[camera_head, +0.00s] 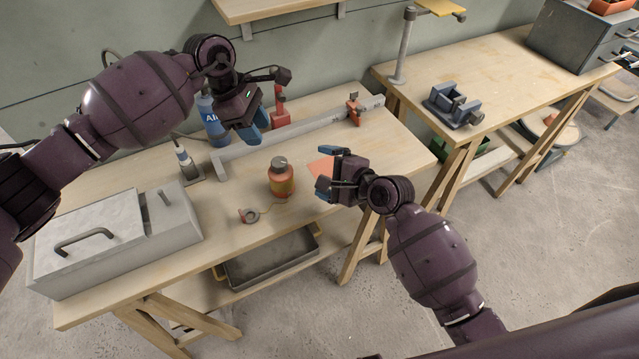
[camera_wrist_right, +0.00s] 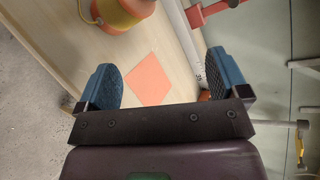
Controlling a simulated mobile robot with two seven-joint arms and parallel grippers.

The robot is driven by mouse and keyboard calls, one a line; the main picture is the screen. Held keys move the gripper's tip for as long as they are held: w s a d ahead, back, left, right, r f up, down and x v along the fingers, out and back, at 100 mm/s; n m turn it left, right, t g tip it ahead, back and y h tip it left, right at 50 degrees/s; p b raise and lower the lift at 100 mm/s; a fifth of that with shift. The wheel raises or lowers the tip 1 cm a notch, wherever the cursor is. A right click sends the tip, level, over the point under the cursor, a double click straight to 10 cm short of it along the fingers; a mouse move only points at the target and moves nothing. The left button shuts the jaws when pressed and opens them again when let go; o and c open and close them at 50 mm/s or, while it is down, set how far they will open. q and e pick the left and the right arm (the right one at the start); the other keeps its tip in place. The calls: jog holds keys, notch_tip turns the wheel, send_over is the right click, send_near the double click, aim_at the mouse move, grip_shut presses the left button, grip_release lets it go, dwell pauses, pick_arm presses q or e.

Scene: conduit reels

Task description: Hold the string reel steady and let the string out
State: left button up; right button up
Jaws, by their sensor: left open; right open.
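The string reel, an orange, jar-shaped body (camera_head: 282,181) with a grey top and a yellowish band, stands upright on the bench. A thin line seems to run from it to a small grey and orange ring-like piece (camera_head: 250,215) lying at its front left. In the right wrist view, part of the reel (camera_wrist_right: 122,12) shows at the top edge. My right gripper (camera_head: 330,170) is open and empty, to the right of the reel and apart from it. My left gripper (camera_head: 256,124) is open and empty, raised above and behind the reel to the left.
An orange square sheet (camera_head: 320,167) lies beside my right gripper. A long grey bar (camera_head: 300,127) with a red clamp runs behind the reel. A blue bottle (camera_head: 212,122) and grey toolbox (camera_head: 95,250) stand left. A second bench (camera_head: 490,65) with a vise (camera_head: 455,105) is right.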

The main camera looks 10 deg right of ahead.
aim_at(280, 162)
jog(key=m, duration=0.1)
jog(key=f+m, duration=0.1)
jog(key=m, duration=0.1)
jog(key=s+a+m+g+y, duration=0.1)
jog(key=shift+a+f+m, duration=0.1)
jog(key=shift+f+m, duration=0.05)
jog(key=shift+m, duration=0.25)
jog(key=m, duration=0.2)
jog(key=shift+s+a+f+m+g+y, duration=0.15)
jog(key=shift+s+a+m+g+y, duration=0.1)
jog(key=shift+s+m+g+y, duration=0.1)
jog(key=m, duration=0.2)
jog(key=shift+s+a+m, duration=0.15)
jog(key=shift+m, duration=0.2)
jog(key=shift+g, duration=0.25)
jog(key=shift+x, duration=5.4)
jog(key=shift+c, duration=0.4)
jog(key=c, duration=0.9)
pick_arm(q)
jog(key=o, duration=0.4)
jog(key=shift+r, duration=0.2)
pick_arm(e)
jog(key=shift+c, duration=0.6)
pick_arm(q)
jog(key=shift+a+r+n+h, duration=0.3)
jog(key=shift+a+r, duration=0.05)
jog(key=shift+r, duration=0.4)
jog(key=x, duration=1.1)
jog(key=shift+d+f, duration=0.15)
jog(key=shift+f, duration=0.25)
